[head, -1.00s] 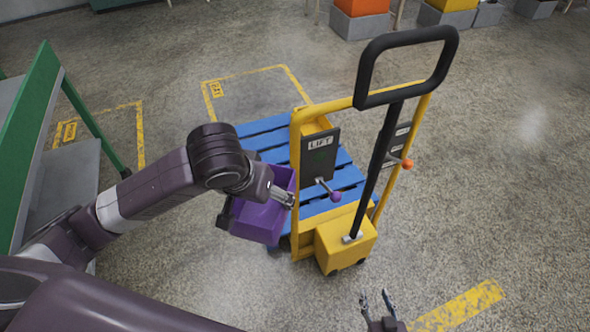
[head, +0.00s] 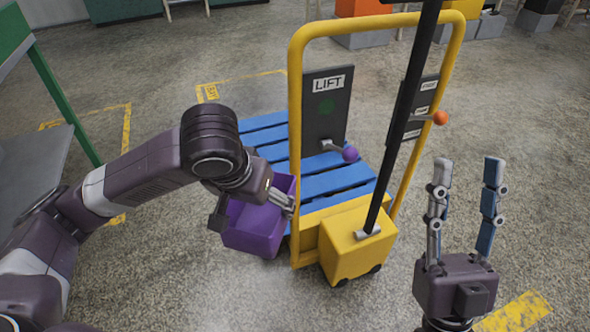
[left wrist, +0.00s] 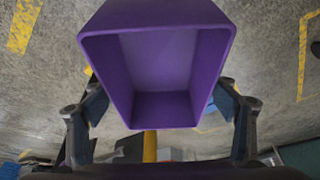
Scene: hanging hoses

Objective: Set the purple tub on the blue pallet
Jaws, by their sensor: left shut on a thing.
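The purple tub (head: 254,226) hangs from my left gripper (head: 283,196), left of the yellow pallet truck and in front of the blue pallet's near left side. In the left wrist view the tub (left wrist: 160,118) is empty, with a finger of my gripper on each side. My left gripper is shut on it. The blue pallet (head: 335,182) lies behind the yellow frame, partly hidden by it; its visible slats are bare. My right gripper (head: 467,175) is open and empty at the lower right, fingers pointing up, apart from the truck.
The yellow pallet truck (head: 357,247) has a tall frame, a black handle bar (head: 408,100), a LIFT panel (head: 325,110), a purple-knobbed lever (head: 349,154) and an orange-knobbed lever (head: 439,118). A green-framed bench (head: 66,108) stands at left. Floor at right is clear.

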